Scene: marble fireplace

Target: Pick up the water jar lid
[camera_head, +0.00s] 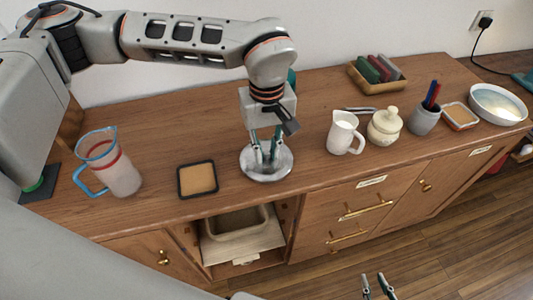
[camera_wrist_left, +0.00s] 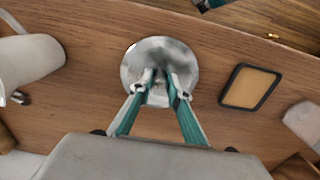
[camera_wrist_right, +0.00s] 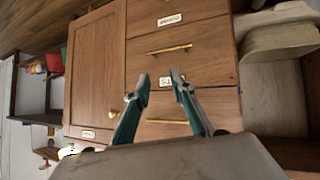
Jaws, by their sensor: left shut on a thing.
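The water jar lid (camera_head: 266,171) is a round, shiny silver disc on the middle of the wooden counter. It also shows in the left wrist view (camera_wrist_left: 160,50). My left gripper (camera_head: 267,157) points down over its centre, shut on the lid's small knob (camera_wrist_left: 158,95), which the fingers partly hide. I cannot tell whether the lid is raised off the wood. My right gripper (camera_head: 378,284) is open and empty, low in front of the drawers; its parted fingers show in the right wrist view (camera_wrist_right: 160,90).
A jug with a blue handle (camera_head: 118,175) and a dark-rimmed square tray (camera_head: 198,193) stand left of the lid. A white pitcher (camera_head: 341,135), a cream lidded pot (camera_head: 384,128), a pen cup (camera_head: 424,121) and a bowl (camera_head: 480,108) stand to the right. The counter's front edge is close.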

